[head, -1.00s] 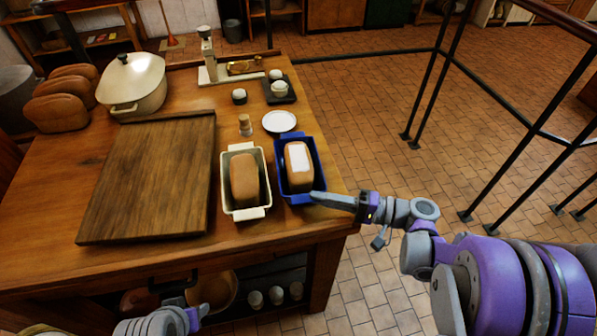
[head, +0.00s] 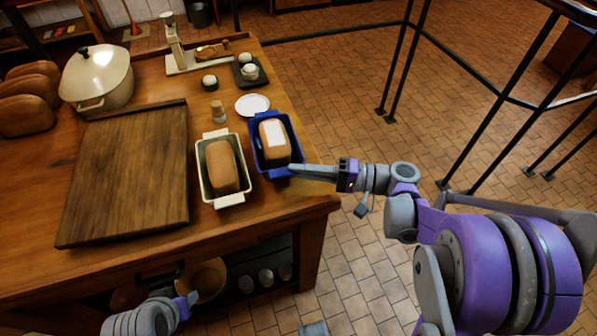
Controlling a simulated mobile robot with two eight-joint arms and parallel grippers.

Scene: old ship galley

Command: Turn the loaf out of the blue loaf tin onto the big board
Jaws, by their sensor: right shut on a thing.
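The blue loaf tin (head: 257,159) stands near the right edge of the table, with a brown loaf (head: 274,149) bearing a white patch on top inside it. My right gripper (head: 294,168) is shut on the near rim or handle of the blue tin; the exact contact is hard to see. The big board (head: 128,173) lies bare on the table to the left. Of my left arm only a part shows at the bottom left, and its gripper is not seen.
A cream loaf tin (head: 233,200) with a loaf stands between the board and the blue tin. A white saucer (head: 252,105), a small cork-coloured jar (head: 218,112) and a dark tray (head: 251,78) are behind. A cream pot (head: 97,78) and several loaves (head: 27,115) stand back left.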

